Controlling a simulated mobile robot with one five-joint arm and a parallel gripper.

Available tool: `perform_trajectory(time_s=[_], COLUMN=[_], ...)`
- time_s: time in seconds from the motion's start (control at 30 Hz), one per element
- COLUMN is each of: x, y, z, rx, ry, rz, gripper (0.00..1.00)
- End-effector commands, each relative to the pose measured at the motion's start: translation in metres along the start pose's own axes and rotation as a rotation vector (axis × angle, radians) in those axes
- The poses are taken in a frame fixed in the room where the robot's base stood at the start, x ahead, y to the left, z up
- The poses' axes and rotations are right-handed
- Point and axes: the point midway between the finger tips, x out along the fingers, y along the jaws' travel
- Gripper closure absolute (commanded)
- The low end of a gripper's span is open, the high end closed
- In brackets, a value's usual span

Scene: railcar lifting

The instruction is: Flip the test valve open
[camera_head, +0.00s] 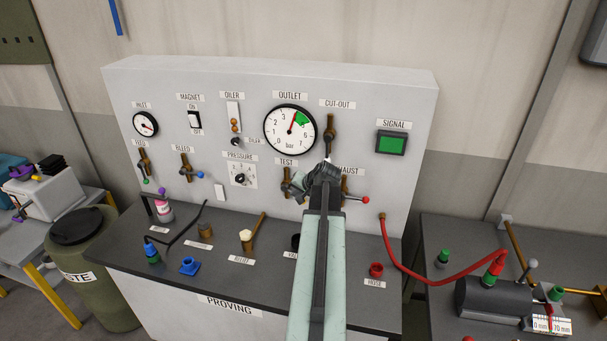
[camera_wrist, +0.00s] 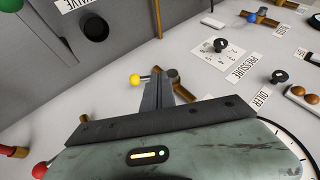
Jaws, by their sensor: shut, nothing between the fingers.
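The test valve (camera_head: 286,184) is a brass valve under the TEST label (camera_head: 286,162) on the panel, partly hidden by my arm in the head view. In the wrist view its brass body (camera_wrist: 181,90) shows behind my fingers, with a yellow ball knob (camera_wrist: 135,80) at the left of the fingers. My gripper (camera_wrist: 158,90) is shut and empty, its tips in front of the valve between knob and body. I cannot tell whether the fingers touch the lever. In the head view my gripper (camera_head: 326,166) covers the space right of the valve.
The exhaust valve's red knob (camera_head: 365,200) sticks out to the right of my arm. The cut-out valve (camera_head: 330,130) is just above my gripper. The pressure dial (camera_head: 240,176) lies to the left. The outlet gauge (camera_head: 291,130) is above. The dark bench top (camera_head: 220,262) carries several small parts.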

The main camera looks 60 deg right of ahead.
Motion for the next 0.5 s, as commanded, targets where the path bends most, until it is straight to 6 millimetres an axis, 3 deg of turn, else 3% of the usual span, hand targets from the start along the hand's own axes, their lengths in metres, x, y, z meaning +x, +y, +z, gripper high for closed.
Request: perform_trajectory(time_s=[0.03,0.1,0.2,0.37,0.5], x=[-0.022,-0.036,-0.043,-0.036,-0.013], y=[0.015,0.033,0.045,0.048,0.050], z=[-0.029,-0.048,-0.059,-0.058,-0.059], rx=[0.043,0.080,0.102,0.103,0.101], ry=[0.043,0.082,0.107,0.108,0.106], rz=[0.003,0.003,0.003,0.003,0.002], gripper=[1.00,1.00,1.00,1.00,1.00])
